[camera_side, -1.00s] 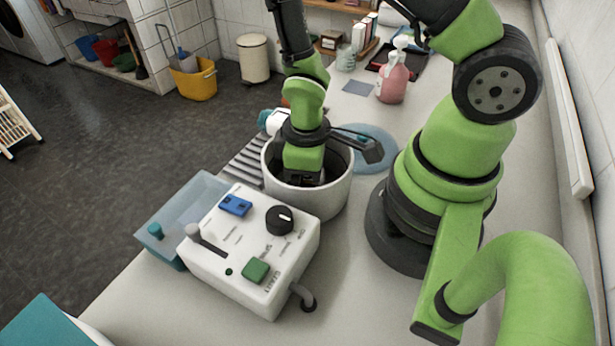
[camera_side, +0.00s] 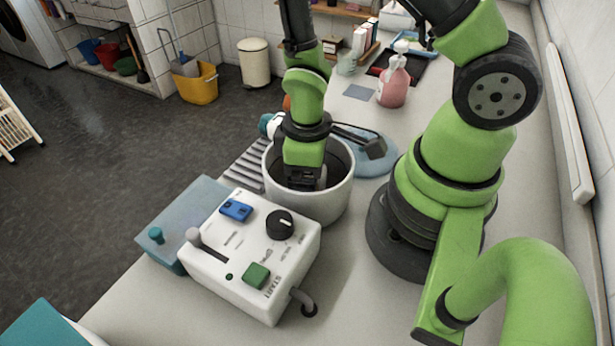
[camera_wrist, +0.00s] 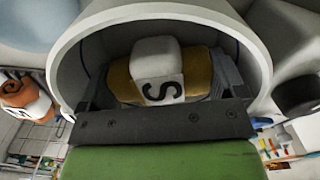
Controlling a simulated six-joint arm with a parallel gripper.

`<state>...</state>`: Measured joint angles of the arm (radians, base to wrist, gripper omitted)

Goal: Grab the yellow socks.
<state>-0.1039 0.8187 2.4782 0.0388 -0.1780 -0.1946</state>
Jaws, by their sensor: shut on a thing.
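The yellow socks (camera_wrist: 198,72), a yellow roll with a white band marked "S", lie between my gripper's fingers in the wrist view. My gripper (camera_side: 304,182) points down into the round white tub (camera_side: 318,206) in the side view. Its fingers also show in the wrist view (camera_wrist: 165,92), shut on the yellow socks, one on each side. In the side view the tub wall and my gripper hide the socks.
A white control box (camera_side: 250,255) with knobs and a green button stands in front of the tub. An orange roll with a white band (camera_wrist: 25,98) lies outside the tub. A pink soap bottle (camera_side: 393,82) stands behind, near a round blue mat (camera_side: 374,160).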

